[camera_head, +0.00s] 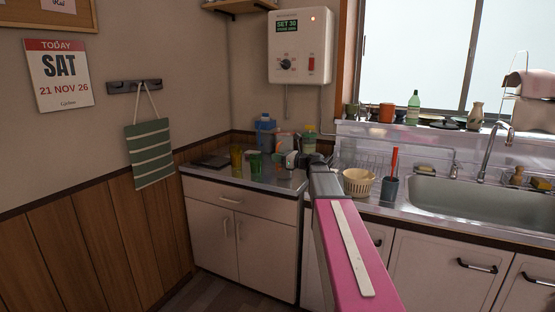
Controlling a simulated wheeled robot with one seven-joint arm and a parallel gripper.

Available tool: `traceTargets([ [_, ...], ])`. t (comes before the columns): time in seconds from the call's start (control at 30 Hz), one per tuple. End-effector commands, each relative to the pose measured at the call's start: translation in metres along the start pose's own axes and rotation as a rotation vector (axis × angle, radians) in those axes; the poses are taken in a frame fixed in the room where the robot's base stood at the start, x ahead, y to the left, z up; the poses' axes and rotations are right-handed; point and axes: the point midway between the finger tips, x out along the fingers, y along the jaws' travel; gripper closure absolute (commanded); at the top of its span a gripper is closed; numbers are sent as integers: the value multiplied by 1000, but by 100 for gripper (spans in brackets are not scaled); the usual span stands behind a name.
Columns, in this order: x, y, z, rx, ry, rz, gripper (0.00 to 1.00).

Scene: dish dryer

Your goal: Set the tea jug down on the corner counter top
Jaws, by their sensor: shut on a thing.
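The corner counter top (215,174) is grey and sits above a white cabinet at the middle left. My gripper (283,158) is small in view, over the right part of this counter top. What looks like the tea jug (284,141), pale with an orange-brown tint, is at its tip. My gripper appears shut on it. The gripper and wrist hide the jug's lower part, so I cannot tell whether its base touches the counter.
A yellow glass (237,161) and a green glass (256,163) stand left of my gripper. A blue bottle (265,133) stands behind, and a dark flat object (210,160) lies at the left. A cream basket (357,182) and utensil cup (389,189) stand right, beside the sink (470,195).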

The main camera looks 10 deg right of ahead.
Motion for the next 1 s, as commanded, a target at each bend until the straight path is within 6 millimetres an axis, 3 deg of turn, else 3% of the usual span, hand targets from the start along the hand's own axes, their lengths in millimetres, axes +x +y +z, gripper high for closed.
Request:
traceTargets([
  [0.4, 0, 0, -5, -1, -1, 0, 100],
  [0.43, 0, 0, -5, 0, -1, 0, 77],
  [0.5, 0, 0, -5, 0, -1, 0, 62],
  [0.83, 0, 0, -2, -1, -1, 0, 62],
  [1.0, -20, 1, -2, 0, -1, -3, 62],
])
